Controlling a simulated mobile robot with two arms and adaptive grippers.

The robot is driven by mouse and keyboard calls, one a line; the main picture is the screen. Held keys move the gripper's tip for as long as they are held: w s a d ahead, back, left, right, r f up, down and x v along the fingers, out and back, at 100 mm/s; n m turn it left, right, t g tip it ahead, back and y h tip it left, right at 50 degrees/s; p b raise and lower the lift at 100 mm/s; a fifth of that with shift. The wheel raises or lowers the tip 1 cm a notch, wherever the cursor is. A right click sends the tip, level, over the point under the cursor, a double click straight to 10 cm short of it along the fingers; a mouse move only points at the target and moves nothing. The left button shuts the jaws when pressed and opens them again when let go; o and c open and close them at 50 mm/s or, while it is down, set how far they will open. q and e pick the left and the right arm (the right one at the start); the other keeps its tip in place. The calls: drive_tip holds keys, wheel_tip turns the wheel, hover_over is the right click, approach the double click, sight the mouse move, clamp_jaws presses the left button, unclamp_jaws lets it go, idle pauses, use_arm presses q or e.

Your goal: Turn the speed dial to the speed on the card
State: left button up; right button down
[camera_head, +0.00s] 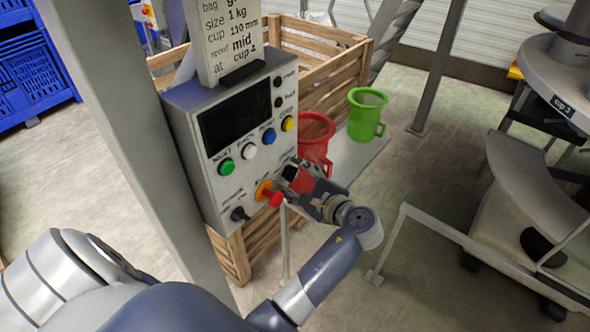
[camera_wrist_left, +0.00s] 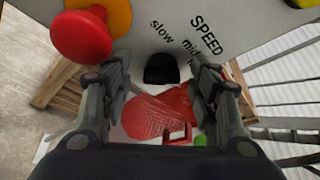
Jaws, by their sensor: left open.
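The card (camera_head: 231,38) stands above the control box and its speed line reads "mid". The control box (camera_head: 240,165) has a dark screen and coloured buttons. My left gripper (camera_head: 287,180) is at the lower right of its front and hides the speed dial in the head view. In the left wrist view, the black speed dial (camera_wrist_left: 161,69) sits between my two open fingers, with a gap on each side. "SPEED", "slow" and "mid" are printed by it; the rest of the scale is hidden. I cannot tell where the dial points. My right gripper is not in view.
A red stop button (camera_head: 275,199) on a yellow base is just left of the gripper; a black knob (camera_head: 239,213) is lower left. A red jug (camera_head: 316,138) and a green jug (camera_head: 366,114) stand behind. A grey post (camera_head: 135,130) rises left of the box.

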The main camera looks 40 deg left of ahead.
use_arm(q)
drive_tip(key=c, duration=1.1)
drive_tip(key=shift+o, duration=0.2)
drive_tip(key=shift+f, duration=0.15)
